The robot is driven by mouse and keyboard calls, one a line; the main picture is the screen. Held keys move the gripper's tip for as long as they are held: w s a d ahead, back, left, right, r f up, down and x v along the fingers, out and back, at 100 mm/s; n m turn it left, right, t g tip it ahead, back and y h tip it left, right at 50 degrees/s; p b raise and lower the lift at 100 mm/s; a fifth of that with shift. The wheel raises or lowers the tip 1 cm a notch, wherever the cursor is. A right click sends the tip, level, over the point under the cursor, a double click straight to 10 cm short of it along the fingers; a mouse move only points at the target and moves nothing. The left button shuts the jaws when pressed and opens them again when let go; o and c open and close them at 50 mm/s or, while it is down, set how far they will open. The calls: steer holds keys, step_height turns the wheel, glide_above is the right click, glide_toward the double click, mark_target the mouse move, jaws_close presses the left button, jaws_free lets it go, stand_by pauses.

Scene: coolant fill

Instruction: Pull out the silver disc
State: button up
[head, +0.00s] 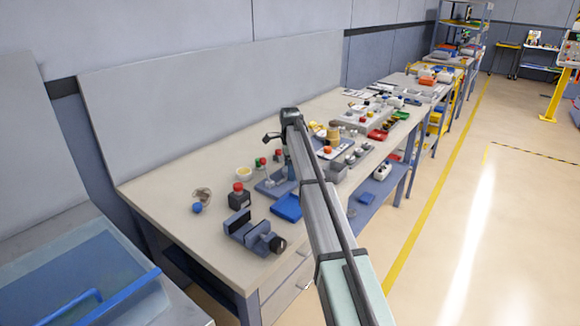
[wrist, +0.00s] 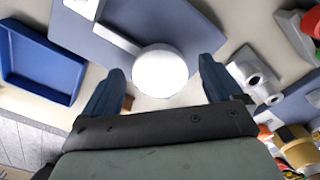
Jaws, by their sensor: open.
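The silver disc (wrist: 160,70) shows in the wrist view as a bright, nearly white round face. A pale bar runs from it to the upper left, over a blue-grey plate (wrist: 190,28). My gripper (wrist: 161,72) is open, with one blue finger on each side of the disc and visible gaps between. I cannot tell how far the disc lies below the fingertips. In the head view, the blue-grey plate (head: 266,187) lies on the bench, partly behind my arm. The disc cannot be made out clearly there.
A blue tray (head: 287,207) lies just in front of the plate. A vise (head: 254,233) and a dark red-topped block (head: 240,196) stand to the left. Several small parts crowd the bench to the right. The bench's left end (head: 165,183) is mostly clear.

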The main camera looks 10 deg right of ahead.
steer(key=c, duration=1.1)
steer(key=o, duration=0.5)
steer(key=c, duration=0.3)
steer(key=shift+c, duration=0.2)
steer(key=shift+r, duration=0.5)
steer(key=shift+r, duration=2.05)
